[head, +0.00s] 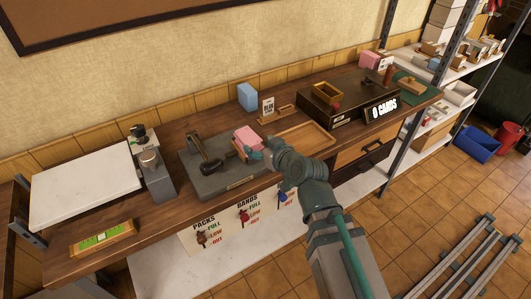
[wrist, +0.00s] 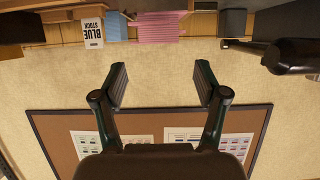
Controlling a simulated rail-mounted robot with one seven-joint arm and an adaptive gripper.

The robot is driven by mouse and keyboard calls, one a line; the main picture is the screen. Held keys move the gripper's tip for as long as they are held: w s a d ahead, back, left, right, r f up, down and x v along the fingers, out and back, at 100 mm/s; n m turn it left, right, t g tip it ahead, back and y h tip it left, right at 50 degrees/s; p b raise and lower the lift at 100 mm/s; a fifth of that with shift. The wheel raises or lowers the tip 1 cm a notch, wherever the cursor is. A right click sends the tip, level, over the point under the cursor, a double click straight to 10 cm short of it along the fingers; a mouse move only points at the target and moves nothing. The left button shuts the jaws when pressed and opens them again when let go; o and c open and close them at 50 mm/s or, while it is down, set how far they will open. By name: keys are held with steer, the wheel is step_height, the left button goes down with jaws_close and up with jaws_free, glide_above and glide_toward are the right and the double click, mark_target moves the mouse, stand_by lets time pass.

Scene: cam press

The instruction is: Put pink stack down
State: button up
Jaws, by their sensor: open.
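A pink stack (head: 246,139) sits on the grey press base (head: 225,181), close to the press's dark lever (head: 207,158). My gripper (head: 257,152) is right beside it in the head view, and my wrist partly hides that area. In the wrist view my gripper (wrist: 160,75) is open, with nothing between its fingers. A pink stack (wrist: 158,28) shows there at the top edge, beyond the fingertips and not between them. A second pink stack (head: 369,60) stands at the back right of the bench.
A blue stack (head: 247,96) stands at the back, near a "Blue Stock" sign (head: 267,107). An empty wooden tray (head: 318,131) lies right of the press. A dark box with a "0 CARDS" display (head: 381,108) is further right. A grey post (head: 155,173) stands left.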

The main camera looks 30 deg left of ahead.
steer(key=shift+w+f+b, duration=0.1)
steer(key=shift+f+b, duration=0.25)
steer(key=shift+b, duration=0.75)
steer(key=b+v, duration=0.2)
steer(key=b, duration=0.7)
steer(key=shift+d+r, duration=0.2)
steer(key=shift+r, duration=0.05)
steer(key=shift+r, duration=0.1)
steer(key=shift+r, duration=0.1)
